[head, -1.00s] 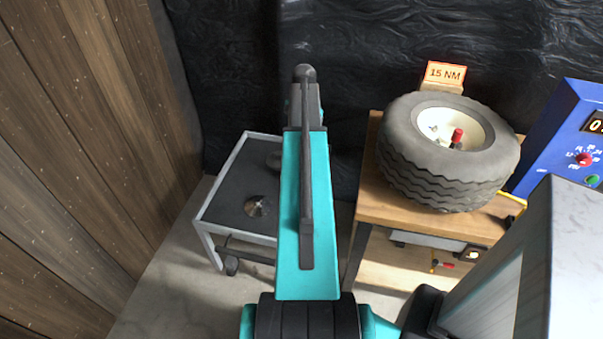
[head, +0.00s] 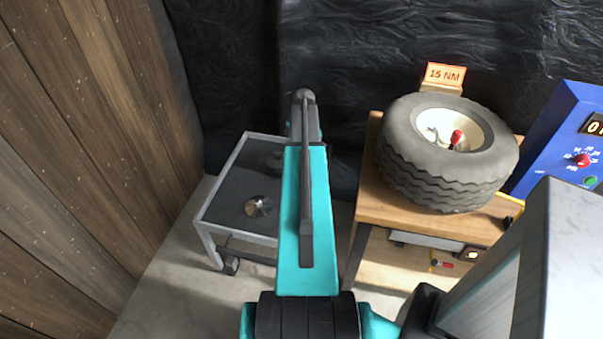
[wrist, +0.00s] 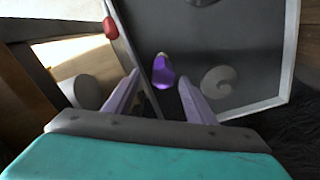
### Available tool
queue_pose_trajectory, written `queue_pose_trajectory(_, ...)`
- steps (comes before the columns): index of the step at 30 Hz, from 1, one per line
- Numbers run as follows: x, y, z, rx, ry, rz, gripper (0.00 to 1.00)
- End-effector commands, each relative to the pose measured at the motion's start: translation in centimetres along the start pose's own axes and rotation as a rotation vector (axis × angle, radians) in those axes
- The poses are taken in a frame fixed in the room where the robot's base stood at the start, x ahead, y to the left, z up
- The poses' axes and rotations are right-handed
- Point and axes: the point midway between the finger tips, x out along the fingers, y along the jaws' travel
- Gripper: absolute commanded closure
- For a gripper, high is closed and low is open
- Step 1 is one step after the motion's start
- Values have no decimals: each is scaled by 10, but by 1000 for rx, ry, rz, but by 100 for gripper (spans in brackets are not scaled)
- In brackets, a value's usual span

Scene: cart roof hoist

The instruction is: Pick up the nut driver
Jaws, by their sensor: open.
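A purple tool with a pale yellowish end (wrist: 163,72), which looks like the nut driver, lies on the dark cart top in the wrist view. It shows between and a little beyond the fingertips of my gripper (wrist: 158,79). My gripper is open, with one pale purple finger on each side of the tool and nothing held. Whether the fingertips are down at the tool's height I cannot tell. In the head view my arm reaches over the cart (head: 233,190) and hides the tool and the gripper.
A metallic disc (head: 258,206) lies on the cart top. The cart has a pale raised rim. To the right, a wooden bench (head: 385,205) carries a large tyre (head: 447,155) and a "15 NM" sign (head: 445,76). A blue box (head: 565,145) stands further right. A wooden wall is at left.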

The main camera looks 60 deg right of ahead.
Motion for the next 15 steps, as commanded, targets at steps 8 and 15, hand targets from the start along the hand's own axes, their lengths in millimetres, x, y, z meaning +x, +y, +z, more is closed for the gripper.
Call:
queue_pose_trajectory(8,7,0,0,0,0,0,50)
queue_pose_trajectory(15,8,0,0,0,0,0,50)
